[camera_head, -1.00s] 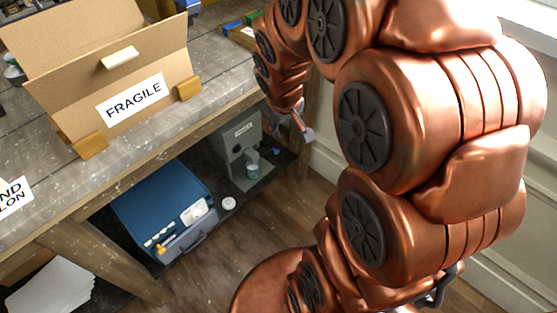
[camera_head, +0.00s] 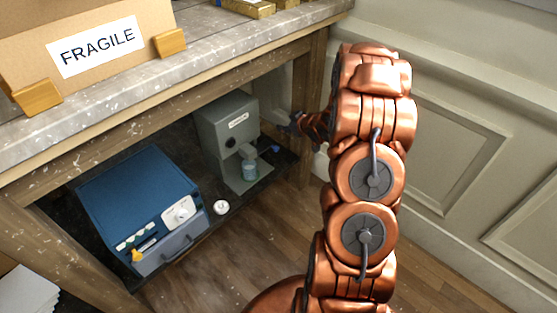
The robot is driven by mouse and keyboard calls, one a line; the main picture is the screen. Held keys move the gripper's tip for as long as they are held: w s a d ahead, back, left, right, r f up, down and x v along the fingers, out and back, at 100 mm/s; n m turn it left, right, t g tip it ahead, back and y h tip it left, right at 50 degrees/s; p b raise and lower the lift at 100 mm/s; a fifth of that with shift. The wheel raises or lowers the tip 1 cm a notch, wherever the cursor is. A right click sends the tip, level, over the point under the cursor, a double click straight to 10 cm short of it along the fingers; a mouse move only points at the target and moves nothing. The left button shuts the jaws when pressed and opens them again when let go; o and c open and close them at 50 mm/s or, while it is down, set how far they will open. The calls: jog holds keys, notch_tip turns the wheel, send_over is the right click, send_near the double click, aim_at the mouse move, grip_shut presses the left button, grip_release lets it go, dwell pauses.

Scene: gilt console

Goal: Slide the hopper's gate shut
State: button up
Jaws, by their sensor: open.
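A grey upright dispenser (camera_head: 212,122) stands on the dark lower shelf, under the tabletop. It looks like the hopper. My gripper (camera_head: 283,120) is open, under the table's edge to the right of the dispenser's head. Its fingertips are small and partly in shadow, and I cannot tell whether they touch the dispenser.
A blue and grey machine (camera_head: 135,190) with a dial stands left of it, a small white round item (camera_head: 221,207) between them. The table (camera_head: 200,65) overhangs the shelf, with a thick leg (camera_head: 308,95) close to my arm. A FRAGILE cardboard box (camera_head: 60,20) is on top.

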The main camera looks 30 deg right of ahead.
aim_at(278, 149)
jog(key=s+f+t+y+b, duration=0.25)
jog(key=f+b, duration=0.25)
jog(key=f, duration=0.3)
jog(key=s+f+t+y+b, duration=0.1)
jog(key=f+t+y+b, duration=0.1)
jog(key=f+t+b, duration=0.45)
jog(key=shift+w+a+f+g, duration=0.2)
jog(key=shift+w+g, duration=0.3)
jog(key=shift+w, duration=0.35)
jog(key=shift+w+a+f+g, duration=0.15)
jog(key=shift+w+f+g, duration=0.1)
jog(key=shift+w+g, duration=0.4)
jog(key=shift+w+a+f+g, duration=0.2)
jog(key=shift+w+g, duration=0.15)
jog(key=shift+w, duration=0.65)
jog(key=shift+b+x, duration=0.3)
jog(key=shift+x, duration=0.75)
jog(key=shift+r, duration=0.1)
grip_shut()
